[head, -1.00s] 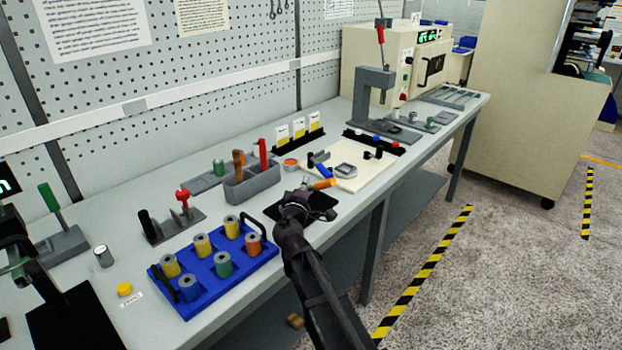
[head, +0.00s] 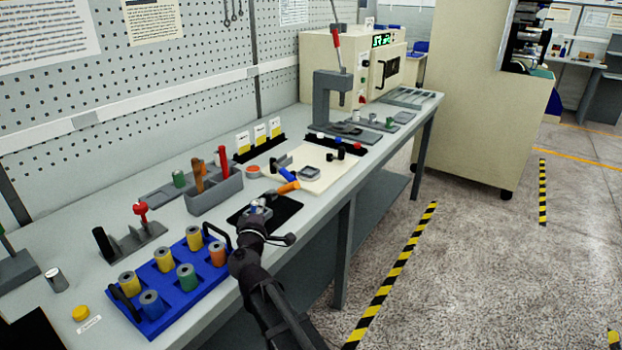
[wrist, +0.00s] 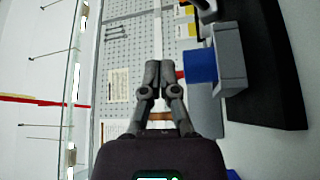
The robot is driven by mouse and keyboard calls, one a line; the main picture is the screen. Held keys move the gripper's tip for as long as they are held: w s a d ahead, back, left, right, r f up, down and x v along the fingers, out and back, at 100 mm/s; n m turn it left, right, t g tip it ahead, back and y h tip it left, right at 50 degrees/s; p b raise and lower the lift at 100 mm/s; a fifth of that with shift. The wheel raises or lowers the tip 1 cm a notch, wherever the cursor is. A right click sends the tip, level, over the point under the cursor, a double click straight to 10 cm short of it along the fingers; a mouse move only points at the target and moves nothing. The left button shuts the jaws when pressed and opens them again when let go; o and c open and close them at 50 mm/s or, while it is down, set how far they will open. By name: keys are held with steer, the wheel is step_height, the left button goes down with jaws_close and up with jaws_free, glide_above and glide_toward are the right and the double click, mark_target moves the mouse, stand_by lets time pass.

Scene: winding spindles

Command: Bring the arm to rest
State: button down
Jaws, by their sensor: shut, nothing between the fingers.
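My arm reaches up from the bottom of the head view, and its gripper (head: 262,206) is over the black mat (head: 287,213) near the front edge of the bench. The wrist view shows the two grey fingers of my gripper (wrist: 159,68) side by side with their tips together. They are shut and hold nothing. In the head view the finger ends are small and partly hidden by the wrist.
A blue tray (head: 195,297) with several spools lies left of my arm. A grey holder (head: 214,194) with upright handles stands behind. A cream board (head: 322,177) with small parts lies right. Floor right of the bench (head: 343,205) is open.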

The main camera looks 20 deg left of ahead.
steer(key=w+d+f+m+g+h, duration=0.15)
steer(key=w+d+m+h, duration=0.3)
steer(key=d, duration=0.55)
steer(key=w+d+f+m+h, duration=0.3)
steer(key=w+d, duration=0.2)
steer(key=d, duration=0.4)
steer(key=s+d+f+m+g+h, duration=0.1)
steer(key=d+f+m+g, duration=0.25)
steer(key=d, duration=0.75)
steer(key=s+d+f+m+g+h, duration=0.1)
steer(key=d+f+m+g+h, duration=0.25)
steer(key=d, duration=0.65)
steer(key=s+d+f+m+g, duration=0.15)
steer(key=d+f+g, duration=0.35)
steer(key=d, duration=0.6)
steer(key=s+d+f+m+g+y, duration=0.4)
steer(key=s+d+g+y, duration=0.1)
steer(key=s+d, duration=0.4)
step_height(320, 180, up, 16)
steer(key=p, duration=1.6)
steer(key=shift+d, duration=0.15)
steer(key=shift+s+t, duration=0.1)
steer(key=shift+t, duration=0.15)
